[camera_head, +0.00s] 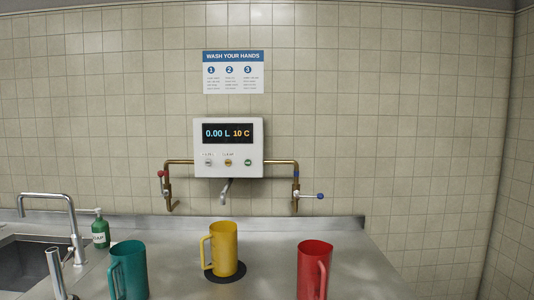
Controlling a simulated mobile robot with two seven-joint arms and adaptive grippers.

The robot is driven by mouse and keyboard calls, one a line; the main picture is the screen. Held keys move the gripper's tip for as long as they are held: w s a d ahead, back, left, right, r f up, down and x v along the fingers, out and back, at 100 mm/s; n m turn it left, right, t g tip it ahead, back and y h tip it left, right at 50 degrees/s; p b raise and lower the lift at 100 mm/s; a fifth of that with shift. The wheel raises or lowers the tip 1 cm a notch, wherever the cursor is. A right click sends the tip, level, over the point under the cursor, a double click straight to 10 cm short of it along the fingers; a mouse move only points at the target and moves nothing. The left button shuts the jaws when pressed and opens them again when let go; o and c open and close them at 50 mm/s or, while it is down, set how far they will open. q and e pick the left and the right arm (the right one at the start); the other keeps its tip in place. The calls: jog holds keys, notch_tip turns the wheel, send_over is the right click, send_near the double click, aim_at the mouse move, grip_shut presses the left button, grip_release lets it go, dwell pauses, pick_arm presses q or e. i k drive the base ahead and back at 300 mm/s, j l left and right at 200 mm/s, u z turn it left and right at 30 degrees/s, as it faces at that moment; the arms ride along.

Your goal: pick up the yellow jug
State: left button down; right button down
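The yellow jug (224,249) stands upright on a dark round mat (226,276) on the metal counter, below the spout of the wall dispenser. Its handle points to the left. A green jug (131,271) stands to its left and nearer, and a red jug (314,270) stands to its right and nearer. The lower ends of both are near or cut by the bottom edge of the picture. Neither of my grippers is in view.
A white dispenser box (228,147) with a spout (225,190) hangs over the yellow jug, with brass pipes at both sides. A sink (32,262), a tap (72,225) and a green soap bottle (100,231) are at the left. Bare counter (180,238) lies between the jugs.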

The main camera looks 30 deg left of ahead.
aim_at(222, 235)
jog(key=u, duration=1.35)
